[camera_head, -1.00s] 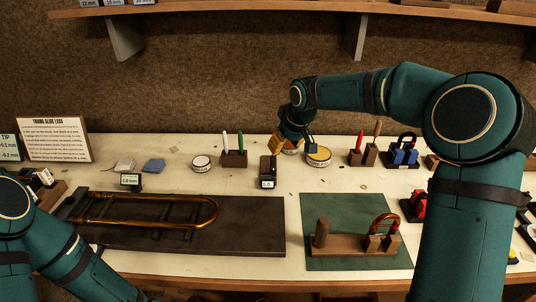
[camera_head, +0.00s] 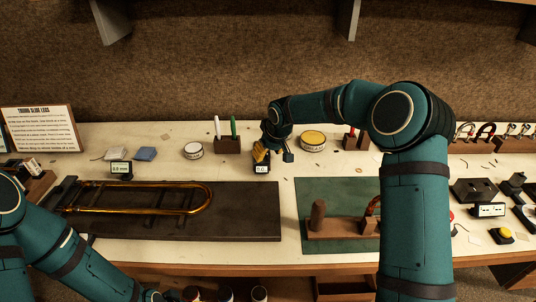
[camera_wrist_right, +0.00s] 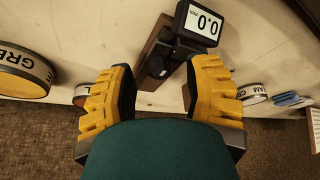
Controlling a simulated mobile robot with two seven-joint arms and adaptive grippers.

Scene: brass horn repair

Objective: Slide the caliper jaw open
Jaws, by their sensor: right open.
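The caliper appears to be the small dark device on a brown block, with a display (camera_head: 262,169) reading 0.0. In the right wrist view its display (camera_wrist_right: 200,22) is upside down, and its dark body (camera_wrist_right: 160,52) lies between and beyond my fingertips. My right gripper (camera_head: 270,157) is open with yellow pads and hangs right behind and over the caliper, hiding most of it in the head view. In the wrist view the right gripper (camera_wrist_right: 160,70) shows a wide gap, with no clear contact.
A pen block (camera_head: 227,145) stands left of the caliper, and a yellow-topped tin (camera_head: 313,141) right. A green mat (camera_head: 340,245) holds a wooden stand (camera_head: 335,228).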

